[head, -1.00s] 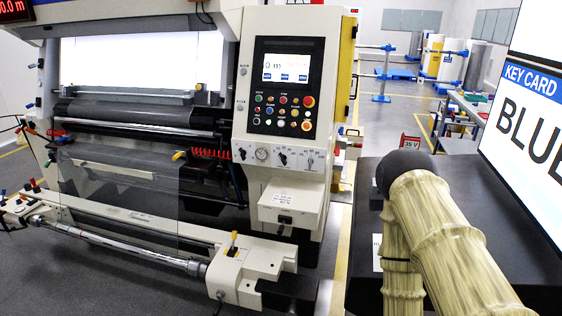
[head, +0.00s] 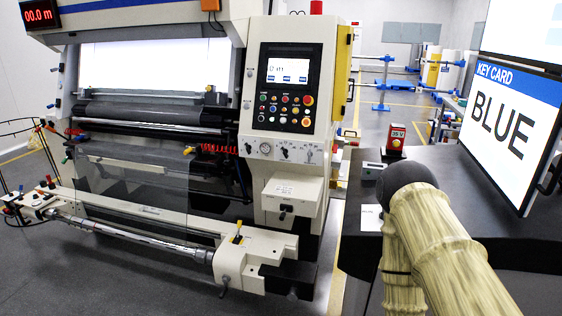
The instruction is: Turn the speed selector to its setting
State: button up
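A white control console (head: 285,185) stands on the machine, with a black button panel (head: 286,88) and a lit screen (head: 288,70). Below the buttons, a pale strip carries a round gauge (head: 265,148) and small dark selector knobs (head: 285,153). I cannot tell which knob is the speed selector, and their settings are too small to read. A key card sign (head: 510,120) at the right reads "BLUE". My arm (head: 432,245), with a pale ribbed surface and a dark rounded joint, rises at the lower right. My gripper does not show.
A dark table (head: 365,240) lies around my arm, right of the console. A roller bar (head: 135,238) juts low in front of the machine. A red-digit display (head: 40,15) hangs at upper left.

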aim_at(285, 151)
jog(key=u, duration=0.55)
jog(key=i, duration=0.55)
jog(key=u, duration=0.5)
jog(key=i, duration=1.05)
jog(key=z, duration=0.8)
jog(key=i, duration=1)
jog(key=z, duration=0.2)
jog(key=k, duration=0.7)
jog(key=z, duration=0.55)
jog(key=i, duration=0.5)
